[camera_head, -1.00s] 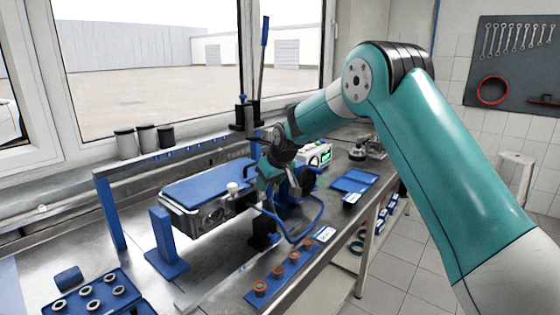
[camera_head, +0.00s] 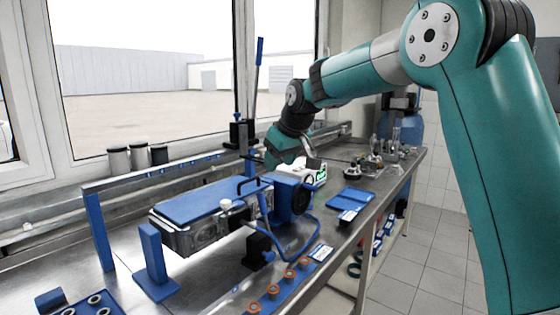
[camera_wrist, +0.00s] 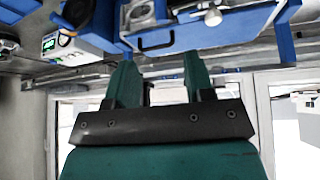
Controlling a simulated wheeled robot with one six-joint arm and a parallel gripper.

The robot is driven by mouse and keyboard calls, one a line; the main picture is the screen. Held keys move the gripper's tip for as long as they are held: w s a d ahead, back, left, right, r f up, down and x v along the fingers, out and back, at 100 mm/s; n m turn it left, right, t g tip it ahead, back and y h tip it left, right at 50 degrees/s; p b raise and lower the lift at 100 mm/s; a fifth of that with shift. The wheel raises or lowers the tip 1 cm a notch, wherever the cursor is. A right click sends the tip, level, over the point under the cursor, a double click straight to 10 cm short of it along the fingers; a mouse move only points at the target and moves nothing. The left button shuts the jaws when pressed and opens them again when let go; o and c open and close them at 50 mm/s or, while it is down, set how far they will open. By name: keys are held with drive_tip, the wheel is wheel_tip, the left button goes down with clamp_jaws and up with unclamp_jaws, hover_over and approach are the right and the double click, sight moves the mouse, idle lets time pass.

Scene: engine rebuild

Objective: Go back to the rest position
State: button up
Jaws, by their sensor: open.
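My gripper shows in the wrist view (camera_wrist: 160,80) with its two teal fingers apart and nothing between them. In the head view my gripper (camera_head: 290,158) is raised above the bench, behind the blue motor-like unit (camera_head: 290,197); its fingertips are hard to make out there. My teal arm reaches in from the right. The engine block with a blue top (camera_head: 205,212) sits on blue supports beside that unit and is apart from my gripper.
A small device with a green screen (camera_head: 317,172) and a blue tray (camera_head: 350,199) stand on the bench (camera_head: 330,262). A blue rack with copper-coloured rings (camera_head: 275,290) lies at the front edge. Floor at right is clear.

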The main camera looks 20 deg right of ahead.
drive_tip(key=s+a+f+n+g+y, duration=0.1)
drive_tip(key=s+a, duration=0.4)
drive_tip(key=s, duration=0.7)
drive_tip(key=s+a+f+n+g+y, duration=0.1)
drive_tip(key=s+a+f+g, duration=0.2)
drive_tip(key=s, duration=1)
drive_tip(key=s+a+f+n+g+y, duration=0.1)
drive_tip(key=s+a+f, duration=0.2)
drive_tip(key=s, duration=1)
drive_tip(key=a, duration=0.3)
drive_tip(key=shift+a+f+n+g, duration=0.3)
drive_tip(key=shift+g, duration=0.1)
